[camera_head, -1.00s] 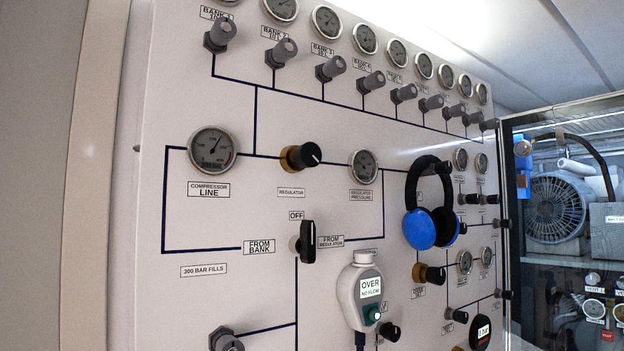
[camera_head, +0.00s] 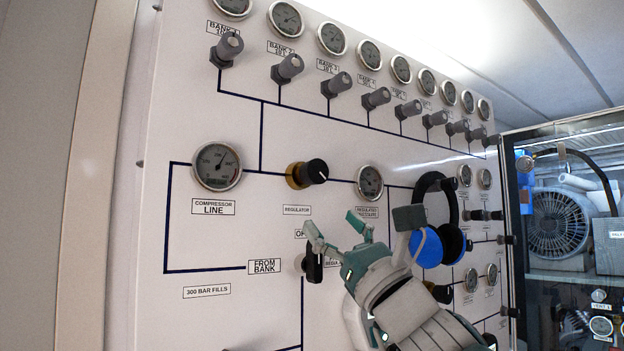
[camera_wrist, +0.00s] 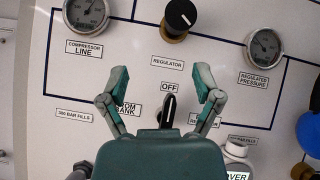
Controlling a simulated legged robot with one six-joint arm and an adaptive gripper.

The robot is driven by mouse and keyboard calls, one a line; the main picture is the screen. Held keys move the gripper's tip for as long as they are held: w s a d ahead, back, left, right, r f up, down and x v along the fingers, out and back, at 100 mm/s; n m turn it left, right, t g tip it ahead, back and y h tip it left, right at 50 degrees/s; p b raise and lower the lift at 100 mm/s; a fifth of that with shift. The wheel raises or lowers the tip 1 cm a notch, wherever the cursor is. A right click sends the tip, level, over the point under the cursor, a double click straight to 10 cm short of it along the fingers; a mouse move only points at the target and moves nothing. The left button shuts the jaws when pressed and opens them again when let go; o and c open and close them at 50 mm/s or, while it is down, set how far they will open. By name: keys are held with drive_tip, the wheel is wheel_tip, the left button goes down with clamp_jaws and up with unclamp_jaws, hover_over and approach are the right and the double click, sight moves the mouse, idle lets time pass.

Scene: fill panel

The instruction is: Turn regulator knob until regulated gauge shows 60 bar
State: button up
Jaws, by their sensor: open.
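The regulator knob (camera_head: 307,173), black with a white pointer line on a brass base, sits on the white panel above the "REGULATOR" label. In the wrist view the knob (camera_wrist: 179,19) is at the top, beyond my fingertips. The regulated pressure gauge (camera_head: 370,182) is to its right; its dial also shows in the wrist view (camera_wrist: 264,47), but its reading is too small to tell. My gripper (camera_head: 338,222) is open and empty, below and to the right of the knob, with nothing between its fingers touching it. In the wrist view my fingertips (camera_wrist: 161,82) frame the "OFF" label.
A black selector handle (camera_wrist: 167,108) lies below the "OFF" label, close to my gripper. Blue headphones (camera_head: 436,220) hang right of my gripper. The compressor line gauge (camera_head: 217,166) is left of the knob. A row of bank valves (camera_head: 376,98) runs above.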

sight(319, 178)
drive_tip(key=shift+w+a+r+m+t+h, duration=0.15)
drive_tip(key=shift+w+a+r+m+t, duration=0.25)
drive_tip(key=shift+w+r, duration=0.95)
drive_tip(key=shift+w+a+r+m+t+h, duration=0.2)
drive_tip(key=shift+w+a+r+m, duration=0.35)
drive_tip(key=shift+w+r, duration=0.8)
drive_tip(key=shift+w+a+r+m+t+h, duration=0.15)
drive_tip(key=shift+w+a+r+m+t, duration=0.4)
drive_tip(key=shift+r, duration=1.3)
drive_tip(key=shift+w+g, duration=0.2)
drive_tip(key=shift+g, duration=0.05)
drive_tip(key=shift+n, duration=0.3)
drive_tip(key=c, duration=1.1)
